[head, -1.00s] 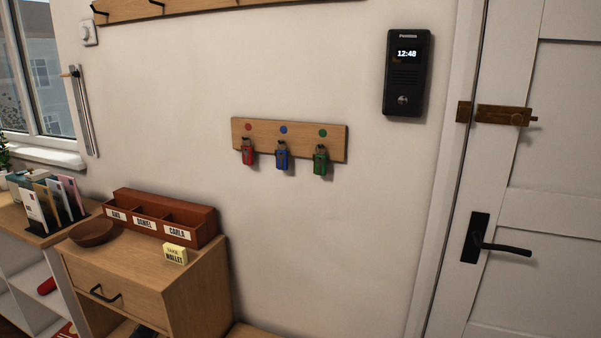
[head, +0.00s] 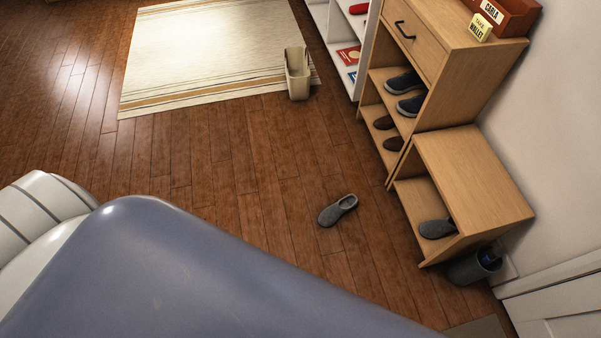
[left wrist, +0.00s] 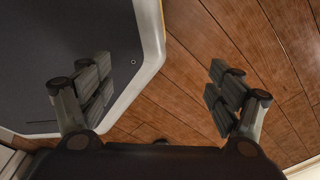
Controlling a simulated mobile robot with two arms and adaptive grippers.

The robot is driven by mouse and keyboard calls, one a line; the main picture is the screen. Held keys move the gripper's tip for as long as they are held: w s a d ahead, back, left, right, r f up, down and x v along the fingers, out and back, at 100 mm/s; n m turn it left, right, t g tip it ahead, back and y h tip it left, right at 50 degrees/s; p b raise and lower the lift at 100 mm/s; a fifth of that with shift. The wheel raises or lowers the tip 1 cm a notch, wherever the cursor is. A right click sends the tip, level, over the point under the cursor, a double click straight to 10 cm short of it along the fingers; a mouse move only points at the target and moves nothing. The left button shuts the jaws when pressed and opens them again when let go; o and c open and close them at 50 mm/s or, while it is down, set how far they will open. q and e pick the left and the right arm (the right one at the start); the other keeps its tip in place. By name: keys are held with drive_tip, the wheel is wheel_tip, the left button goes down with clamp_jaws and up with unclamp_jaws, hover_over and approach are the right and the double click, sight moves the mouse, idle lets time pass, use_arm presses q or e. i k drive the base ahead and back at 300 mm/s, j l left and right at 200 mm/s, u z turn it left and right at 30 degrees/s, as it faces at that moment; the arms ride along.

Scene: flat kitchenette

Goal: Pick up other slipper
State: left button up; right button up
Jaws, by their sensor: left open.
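A grey slipper (head: 338,210) lies alone on the wooden floor in the head view, right of the middle. A similar grey slipper (head: 437,229) sits inside the low open wooden cubby (head: 480,185) at the right. My left gripper (left wrist: 160,92) shows in the left wrist view with its fingers wide apart and nothing between them. It is above the wooden floor, beside a dark flat surface with a light rim. No gripper shows in the head view, so I cannot see how far the left gripper is from the slippers. The right gripper is not in view.
A wooden shelf unit (head: 442,50) with dark shoes (head: 404,82) stands behind the cubby. A striped rug (head: 210,50) and a beige bin (head: 298,75) are farther back. The floor around the loose slipper is clear.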

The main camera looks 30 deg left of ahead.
sight(329, 216)
drive_tip(key=k+u, duration=0.15)
drive_tip(key=u, duration=0.15)
drive_tip(key=z, duration=0.35)
drive_tip(key=i+j+z, duration=0.15)
drive_tip(key=z, duration=0.3)
drive_tip(key=i+j+z, duration=0.1)
drive_tip(key=j+z, duration=0.35)
drive_tip(key=i+j+z, duration=0.1)
drive_tip(key=j+z, duration=0.15)
drive_tip(key=z, duration=0.2)
drive_tip(key=j+z, duration=0.3)
drive_tip(key=z, duration=0.15)
